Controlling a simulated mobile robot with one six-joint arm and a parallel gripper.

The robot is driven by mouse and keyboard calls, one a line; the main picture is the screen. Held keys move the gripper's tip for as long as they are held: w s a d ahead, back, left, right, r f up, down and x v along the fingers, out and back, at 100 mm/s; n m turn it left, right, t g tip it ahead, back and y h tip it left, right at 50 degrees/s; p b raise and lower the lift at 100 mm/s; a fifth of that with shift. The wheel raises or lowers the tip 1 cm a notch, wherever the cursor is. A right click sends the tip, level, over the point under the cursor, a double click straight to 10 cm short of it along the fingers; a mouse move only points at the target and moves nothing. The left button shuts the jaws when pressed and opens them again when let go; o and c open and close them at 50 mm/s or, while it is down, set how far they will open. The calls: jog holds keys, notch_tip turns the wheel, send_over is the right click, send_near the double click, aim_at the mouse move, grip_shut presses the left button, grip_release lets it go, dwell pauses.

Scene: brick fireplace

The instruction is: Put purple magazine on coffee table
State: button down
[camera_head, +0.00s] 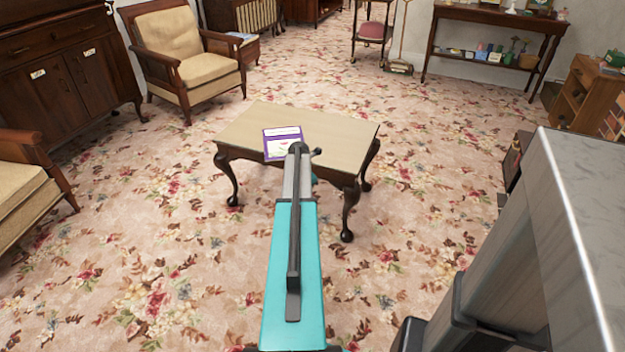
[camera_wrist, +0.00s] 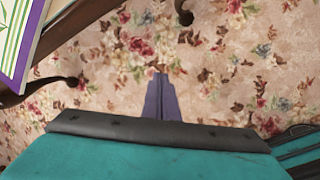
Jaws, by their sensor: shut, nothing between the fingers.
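The purple magazine (camera_head: 281,134), with a white and purple cover, lies on the coffee table (camera_head: 337,137) near its front edge. My arm hides part of it in the head view. A corner of the magazine (camera_wrist: 14,46) also shows at the top left of the wrist view, above the dark table edge (camera_wrist: 52,42). My gripper (camera_wrist: 161,76) is shut and empty, with floral carpet behind its fingertips in the wrist view. The magazine is off to the left of the fingers, not touching them. In the head view my gripper is mostly hidden behind the arm.
A cushioned armchair (camera_head: 188,62) stands behind the table to the left, another seat (camera_head: 22,190) at the left edge. A dark cabinet (camera_head: 68,62) is at the back left, a console table (camera_head: 497,18) at the back right. Carpet around the coffee table is clear.

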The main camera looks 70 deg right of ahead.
jog(key=w+a+r+n+y+p, duration=0.3)
jog(key=a+r+y, duration=0.2)
jog(key=a, duration=0.3)
jog(key=shift+w+a+r+n, duration=0.15)
jog(key=shift+r+n, duration=0.25)
jog(key=shift+r, duration=0.05)
